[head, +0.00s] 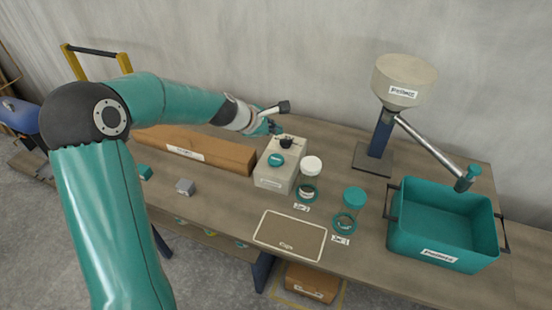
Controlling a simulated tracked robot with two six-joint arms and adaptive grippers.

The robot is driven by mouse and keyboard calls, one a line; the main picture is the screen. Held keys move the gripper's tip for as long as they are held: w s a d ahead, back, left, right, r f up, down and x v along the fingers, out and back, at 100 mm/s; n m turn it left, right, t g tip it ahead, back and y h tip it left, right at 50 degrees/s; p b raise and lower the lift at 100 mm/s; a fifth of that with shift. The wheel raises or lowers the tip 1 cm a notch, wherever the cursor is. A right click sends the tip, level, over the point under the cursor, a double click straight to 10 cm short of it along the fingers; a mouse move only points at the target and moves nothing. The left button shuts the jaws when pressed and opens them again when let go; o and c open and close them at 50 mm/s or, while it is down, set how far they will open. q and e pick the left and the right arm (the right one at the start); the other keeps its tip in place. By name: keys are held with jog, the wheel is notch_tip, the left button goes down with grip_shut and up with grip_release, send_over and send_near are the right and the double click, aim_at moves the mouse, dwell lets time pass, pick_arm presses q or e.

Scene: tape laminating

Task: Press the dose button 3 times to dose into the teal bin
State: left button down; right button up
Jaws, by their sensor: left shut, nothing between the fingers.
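The teal bin (449,265) stands at the right end of the table, open and with black side handles; its inside looks empty. A pale box (275,182) near the middle has a round teal button (276,160) on its top. A hopper (404,83) on a dark stand sends a grey pipe (430,143) down toward the bin's far rim, ending in a teal and dark tip. My left gripper (278,130) is shut and empty, just behind the box and apart from the teal button. A dark part at the box's back is too small to identify. My right gripper is out of view.
A framed pad (290,235) lies in front. A long brown carton (198,153) lies left, near a small grey block (185,187).

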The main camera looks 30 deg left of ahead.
aim_at(279, 157)
pick_arm(q)
notch_tip(279, 157, down, 9)
jog(key=b, duration=0.8)
jog(key=shift+r, duration=0.15)
dwell(0.9)
jog(key=shift+b, duration=0.3)
jog(key=shift+f, duration=0.45)
jog(key=shift+f+b, duration=0.55)
jog(key=shift+b, duration=0.25)
dwell(0.4)
jog(key=shift+r+p, duration=1)
